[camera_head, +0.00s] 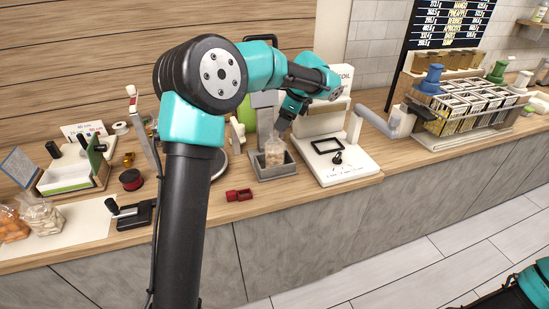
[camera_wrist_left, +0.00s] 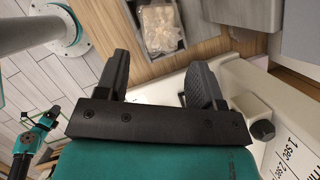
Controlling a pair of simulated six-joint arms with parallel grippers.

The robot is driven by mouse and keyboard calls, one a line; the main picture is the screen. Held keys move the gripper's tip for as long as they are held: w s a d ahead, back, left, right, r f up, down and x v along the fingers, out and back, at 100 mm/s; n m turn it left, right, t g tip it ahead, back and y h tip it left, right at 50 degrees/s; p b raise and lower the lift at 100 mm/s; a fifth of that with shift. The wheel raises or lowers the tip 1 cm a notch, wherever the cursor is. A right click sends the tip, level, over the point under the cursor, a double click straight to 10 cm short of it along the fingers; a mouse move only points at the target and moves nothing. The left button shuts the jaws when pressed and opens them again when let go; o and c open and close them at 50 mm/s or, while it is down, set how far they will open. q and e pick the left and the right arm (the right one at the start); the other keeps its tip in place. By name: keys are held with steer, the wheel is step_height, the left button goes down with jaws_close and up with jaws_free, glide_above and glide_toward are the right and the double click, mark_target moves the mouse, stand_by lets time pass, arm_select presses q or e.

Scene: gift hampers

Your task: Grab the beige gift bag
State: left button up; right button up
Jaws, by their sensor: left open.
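A clear bag with beige contents (camera_head: 275,150) stands in a small grey tray (camera_head: 284,172) on the counter. The bag shows in the left wrist view (camera_wrist_left: 160,28), beyond my fingertips. My left gripper (camera_head: 284,121) is above the bag's top, slightly to its right. In the left wrist view its two fingers (camera_wrist_left: 160,75) are apart with nothing between them. Another bag with pale beige contents (camera_head: 42,218) sits at the far left, beside a bag with orange contents (camera_head: 12,225). Part of my right arm shows at lower right; its jaws cannot be made out.
A white sealing machine (camera_head: 345,172) stands just right of the tray. A red item (camera_head: 239,195) and a black tool (camera_head: 133,213) lie on the counter's front part. A wire rack of packets (camera_head: 470,108) stands at right. The counter's front edge runs close to the tray.

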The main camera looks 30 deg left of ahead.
mark_target(276, 133)
arm_select(q)
steer(key=shift+x, duration=1.35)
steer(key=shift+x, duration=2.6)
steer(key=shift+w+a, duration=0.1)
steer(key=shift+c, duration=0.2)
jaws_close()
